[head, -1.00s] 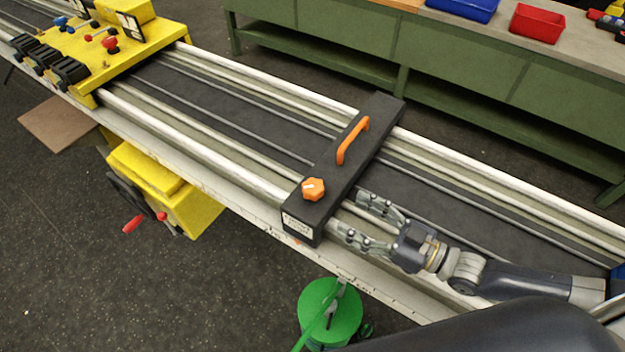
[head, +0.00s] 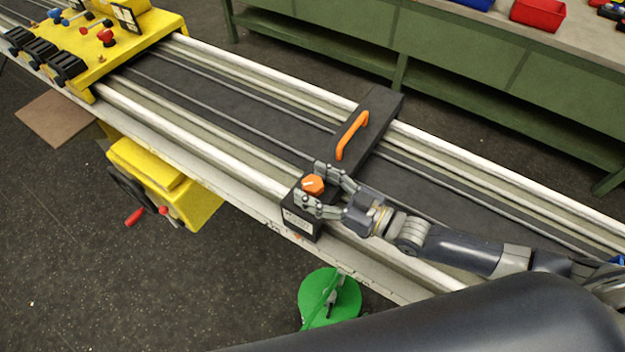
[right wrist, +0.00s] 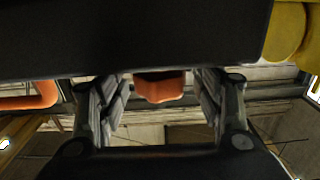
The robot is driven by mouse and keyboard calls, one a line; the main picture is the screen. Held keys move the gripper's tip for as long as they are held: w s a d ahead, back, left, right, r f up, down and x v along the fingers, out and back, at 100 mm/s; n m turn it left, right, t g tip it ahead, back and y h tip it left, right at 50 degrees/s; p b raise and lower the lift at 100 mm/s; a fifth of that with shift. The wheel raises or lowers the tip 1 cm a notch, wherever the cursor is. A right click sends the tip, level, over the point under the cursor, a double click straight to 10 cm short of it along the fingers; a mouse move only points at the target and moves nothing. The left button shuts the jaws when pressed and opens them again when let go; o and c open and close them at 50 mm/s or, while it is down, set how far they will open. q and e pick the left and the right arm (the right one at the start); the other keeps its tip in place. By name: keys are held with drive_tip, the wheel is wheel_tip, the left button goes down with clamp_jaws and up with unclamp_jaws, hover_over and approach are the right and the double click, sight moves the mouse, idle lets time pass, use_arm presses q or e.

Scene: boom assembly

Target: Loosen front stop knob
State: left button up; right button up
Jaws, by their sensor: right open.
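The front stop is a black bar (head: 378,118) lying across the rails, with an orange handle (head: 352,135) on top. Its orange knob (head: 313,185) sits at the near end, above a white label (head: 297,221). My right gripper (head: 311,183) is open at the knob, with one finger on the far side and one on the near side. In the right wrist view the knob (right wrist: 160,87) shows between the two spread fingers, apart from both. The orange handle (right wrist: 28,97) shows at the left there. My left gripper is not in view.
Long pale rails (head: 232,159) run diagonally across the head view. A yellow carriage (head: 105,52) with levers sits on them at the upper left. A green round object (head: 318,293) stands below the rail. A green bench (head: 440,70) with a red bin (head: 538,14) is behind.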

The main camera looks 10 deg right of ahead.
drive_tip(key=shift+w+a, duration=0.2)
drive_tip(key=shift+a, duration=0.05)
drive_tip(key=c, duration=1)
drive_tip(key=shift+f+b, duration=0.1)
drive_tip(key=shift+b, duration=0.3)
drive_tip(key=shift+c, duration=0.3)
drive_tip(key=n+g+y+b, duration=0.2)
drive_tip(key=b, duration=0.3)
drive_tip(key=shift+w+g, duration=0.1)
drive_tip(key=shift+g, duration=0.2)
drive_tip(key=shift+n+g+y+b, duration=0.75)
drive_tip(key=shift+g+b, duration=0.25)
drive_tip(key=shift+b, duration=0.15)
drive_tip(key=shift+r+n+g, duration=0.2)
drive_tip(key=shift+n+g, duration=0.35)
drive_tip(key=shift+g, duration=0.25)
